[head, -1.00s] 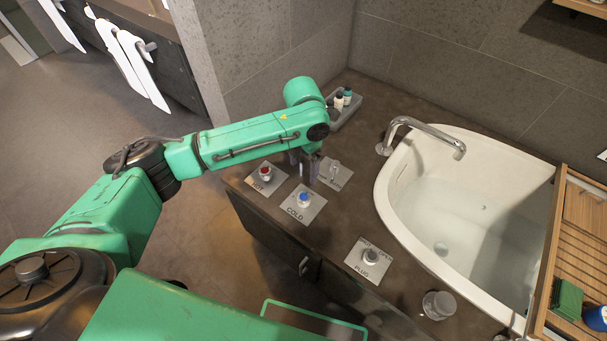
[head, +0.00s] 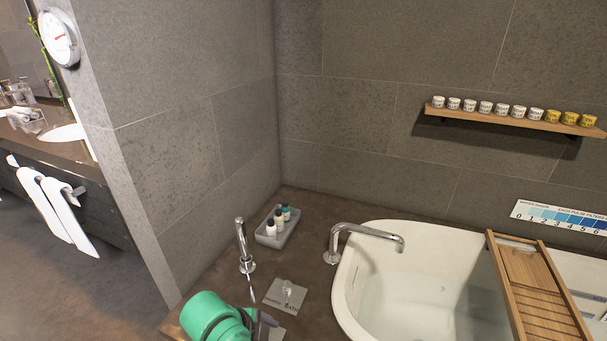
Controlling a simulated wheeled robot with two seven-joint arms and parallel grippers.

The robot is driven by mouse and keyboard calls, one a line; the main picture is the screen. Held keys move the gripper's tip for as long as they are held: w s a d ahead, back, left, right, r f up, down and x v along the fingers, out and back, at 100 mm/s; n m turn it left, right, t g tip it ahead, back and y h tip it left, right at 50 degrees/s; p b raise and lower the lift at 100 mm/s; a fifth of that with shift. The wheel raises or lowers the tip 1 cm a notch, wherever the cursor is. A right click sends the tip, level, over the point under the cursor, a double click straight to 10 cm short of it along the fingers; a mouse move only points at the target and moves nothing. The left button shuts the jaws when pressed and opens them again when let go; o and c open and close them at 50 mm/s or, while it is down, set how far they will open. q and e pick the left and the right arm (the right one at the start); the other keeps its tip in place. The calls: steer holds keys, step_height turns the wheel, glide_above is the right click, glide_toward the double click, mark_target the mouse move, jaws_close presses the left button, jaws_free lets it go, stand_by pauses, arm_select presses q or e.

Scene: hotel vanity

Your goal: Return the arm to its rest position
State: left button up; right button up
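My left arm enters at the bottom of the head view, with its green wrist at the lower left of the vanity top. My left gripper (head: 264,322) is partly cut off by the bottom edge and partly behind the wrist. It is over the counter, on the near left side of a metal plate with a small lever (head: 289,294). Its fingers are too small and hidden to tell whether they are open or shut. Nothing is clearly seen held. My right gripper is not in view.
A chrome hand shower (head: 243,248) stands upright close behind my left wrist. A grey tray with small bottles (head: 270,238), a curved tap (head: 362,235) and the white tub (head: 375,270) with a wooden caddy (head: 535,295) lie beyond. A wall shelf (head: 510,121) holds several cups.

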arm_select(q)
steer(key=s+a+f+n+y, duration=0.2)
steer(key=s+a+n, duration=0.3)
steer(key=a+n, duration=0.35)
steer(key=s+a+f+n+y, duration=0.15)
steer(key=s+a+n, duration=0.25)
steer(key=a+n, duration=0.4)
step_height(320, 180, down, 18)
steer(key=s+d+p, duration=0.1)
steer(key=s+p, duration=0.1)
steer(key=p, duration=0.1)
steer(key=s+a+f+g+p, duration=0.2)
steer(key=s+a+f, duration=0.1)
steer(key=s+f, duration=1)
steer(key=s, duration=0.4)
steer(key=shift+f, duration=0.2)
steer(key=shift+s+y, duration=0.1)
steer(key=shift+y, duration=0.15)
